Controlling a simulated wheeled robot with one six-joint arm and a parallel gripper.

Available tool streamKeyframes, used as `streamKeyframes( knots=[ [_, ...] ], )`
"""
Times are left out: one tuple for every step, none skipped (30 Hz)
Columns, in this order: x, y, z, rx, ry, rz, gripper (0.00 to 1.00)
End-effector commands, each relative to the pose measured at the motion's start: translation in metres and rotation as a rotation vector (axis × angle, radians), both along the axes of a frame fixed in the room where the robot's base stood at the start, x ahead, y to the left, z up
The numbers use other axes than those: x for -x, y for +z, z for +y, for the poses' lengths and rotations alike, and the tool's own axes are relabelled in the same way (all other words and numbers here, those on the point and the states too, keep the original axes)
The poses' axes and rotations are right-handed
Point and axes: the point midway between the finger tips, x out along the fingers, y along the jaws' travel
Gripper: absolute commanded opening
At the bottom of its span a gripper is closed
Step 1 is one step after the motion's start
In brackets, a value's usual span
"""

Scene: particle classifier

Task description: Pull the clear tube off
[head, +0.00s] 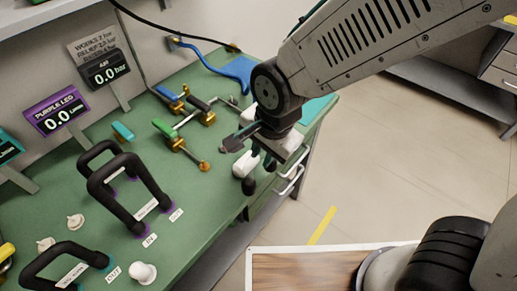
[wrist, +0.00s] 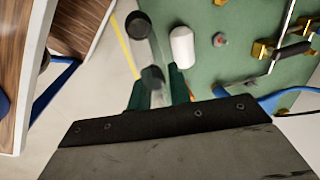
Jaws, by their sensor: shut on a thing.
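My gripper (head: 258,143) is over the right edge of the green bench in the head view. In the wrist view its two teal fingers (wrist: 156,92) are shut on a clear tube (wrist: 157,97), which shows as a see-through grey shape between them. A dark round part (wrist: 152,75) shows in or behind the tube. In the head view the tube is mostly hidden by my gripper. A white cylinder (wrist: 182,48) stands beside the tube, apart from the fingers. I cannot tell whether the tube is still joined to anything.
A black cylinder (wrist: 138,25) is near the bench edge. Brass valves with green (head: 165,128) and blue (head: 170,96) handles stand left of my gripper. Black looped tubes (head: 128,190) rise at the left. The floor (head: 385,165) to the right is open.

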Motion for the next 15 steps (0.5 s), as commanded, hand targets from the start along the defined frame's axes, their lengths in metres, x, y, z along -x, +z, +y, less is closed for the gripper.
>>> streamKeyframes(
  knots=[
    [0.000,0.000,0.000,0.000,0.001,0.000,0.00],
    [0.000,0.000,0.001,0.000,0.001,0.000,0.00],
    [0.000,0.000,0.001,0.000,0.001,0.000,0.00],
    [0.000,0.000,0.001,0.000,0.001,0.000,0.00],
    [0.000,0.000,0.001,0.000,0.001,0.000,0.00],
    [0.000,0.000,0.001,-0.001,0.001,-0.001,0.00],
    [0.000,0.001,0.001,-0.001,0.000,-0.001,0.00],
    [0.000,0.002,0.001,-0.001,0.000,-0.001,0.00],
    [0.000,0.003,0.001,-0.002,0.000,-0.001,0.00],
    [-0.001,0.005,0.001,-0.002,0.000,-0.002,0.00],
    [-0.001,0.007,0.001,-0.002,-0.001,-0.002,0.00],
    [-0.001,0.009,0.001,-0.002,-0.001,-0.001,0.00],
    [-0.001,0.010,0.000,-0.002,-0.001,-0.001,0.00],
    [-0.001,0.011,0.000,-0.002,-0.002,-0.001,0.00],
    [-0.001,0.013,0.000,-0.002,-0.002,-0.001,0.00]
  ],
)
